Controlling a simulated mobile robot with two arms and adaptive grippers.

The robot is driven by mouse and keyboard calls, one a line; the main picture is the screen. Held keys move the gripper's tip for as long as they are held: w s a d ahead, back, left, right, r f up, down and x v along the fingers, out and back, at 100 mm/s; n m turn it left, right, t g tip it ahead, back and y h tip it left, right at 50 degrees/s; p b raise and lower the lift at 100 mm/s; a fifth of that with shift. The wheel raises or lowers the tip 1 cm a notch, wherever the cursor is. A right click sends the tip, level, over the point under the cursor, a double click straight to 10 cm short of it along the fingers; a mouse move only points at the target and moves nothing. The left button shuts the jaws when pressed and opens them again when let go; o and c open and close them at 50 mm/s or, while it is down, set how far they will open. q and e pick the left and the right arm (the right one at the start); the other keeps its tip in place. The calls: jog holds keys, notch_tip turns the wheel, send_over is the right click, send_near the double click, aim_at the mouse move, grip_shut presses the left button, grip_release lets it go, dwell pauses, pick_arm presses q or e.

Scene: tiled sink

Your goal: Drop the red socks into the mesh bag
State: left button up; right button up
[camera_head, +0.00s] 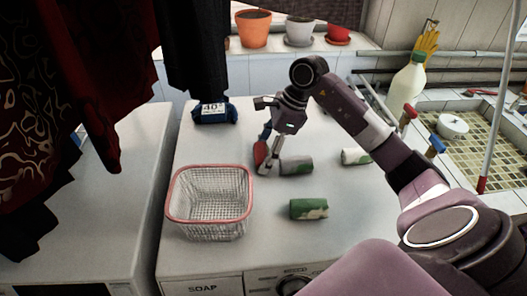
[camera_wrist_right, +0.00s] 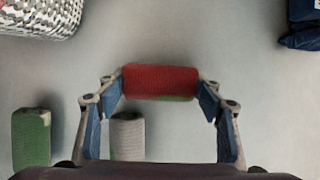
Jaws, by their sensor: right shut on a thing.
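The red socks (camera_wrist_right: 160,82) are a rolled bundle, seen in the right wrist view between the two fingertips of my right gripper (camera_wrist_right: 162,85). The gripper is shut on them. In the head view my right gripper (camera_head: 266,160) points down over the white machine top, and the red socks (camera_head: 260,153) show partly behind a finger. The mesh bag (camera_head: 211,217) is a pale wire-like basket with a red rim, open at the top, left of and nearer than the gripper. It also shows at the top left of the wrist view (camera_wrist_right: 45,15). My left gripper is not in view.
A green roll (camera_head: 309,209) lies right of the mesh bag. A grey-green roll (camera_head: 297,163) lies beside the gripper, and a pale roll (camera_head: 355,156) farther right. A blue pack (camera_head: 215,112) stands at the back. Dark clothes (camera_head: 85,80) hang at the left.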

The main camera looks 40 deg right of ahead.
jog(key=shift+f, duration=0.1)
jog(key=o, duration=1.2)
jog(key=shift+o, duration=0.2)
